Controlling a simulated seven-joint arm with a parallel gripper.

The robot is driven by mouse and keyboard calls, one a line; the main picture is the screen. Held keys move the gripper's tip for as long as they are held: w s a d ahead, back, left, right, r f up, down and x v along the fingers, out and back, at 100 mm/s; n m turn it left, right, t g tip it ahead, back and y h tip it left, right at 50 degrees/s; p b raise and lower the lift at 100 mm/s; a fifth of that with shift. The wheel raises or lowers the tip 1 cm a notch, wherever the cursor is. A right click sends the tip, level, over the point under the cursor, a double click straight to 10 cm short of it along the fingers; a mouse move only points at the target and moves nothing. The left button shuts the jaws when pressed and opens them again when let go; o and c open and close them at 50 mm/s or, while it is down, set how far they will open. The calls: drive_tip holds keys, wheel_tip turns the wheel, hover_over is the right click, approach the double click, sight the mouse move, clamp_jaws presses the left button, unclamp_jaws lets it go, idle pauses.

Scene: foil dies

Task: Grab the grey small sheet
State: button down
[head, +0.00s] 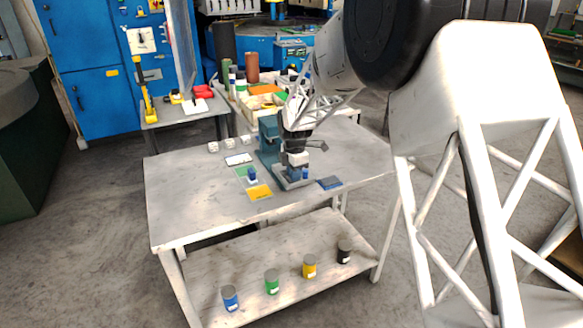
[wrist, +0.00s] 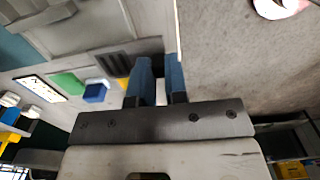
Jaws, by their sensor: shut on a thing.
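My gripper (head: 297,172) is over the base of the blue-green press (head: 269,140) on the grey table. In the wrist view, the two blue fingers of my gripper (wrist: 160,80) point away with a narrow gap between them. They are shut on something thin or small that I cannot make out. I cannot pick out a grey small sheet for sure. A dark blue-grey flat piece (head: 329,183) lies on the table right of the press. A yellow sheet (head: 259,192) lies left of the press base, and a green sheet (head: 240,171) lies behind it.
A blue block (head: 252,174) stands by the green sheet. A white card (head: 238,159) and white blocks (head: 213,147) are farther back. Several coloured cans, including a blue one (head: 230,298), stand on the lower shelf (head: 255,265). The table's left front (head: 190,215) is clear.

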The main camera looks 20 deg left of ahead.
drive_tip(key=s+d, duration=0.3)
drive_tip(key=s, duration=0.2)
drive_tip(key=shift+s+d+r, duration=0.2)
drive_tip(key=shift+s+r, duration=0.1)
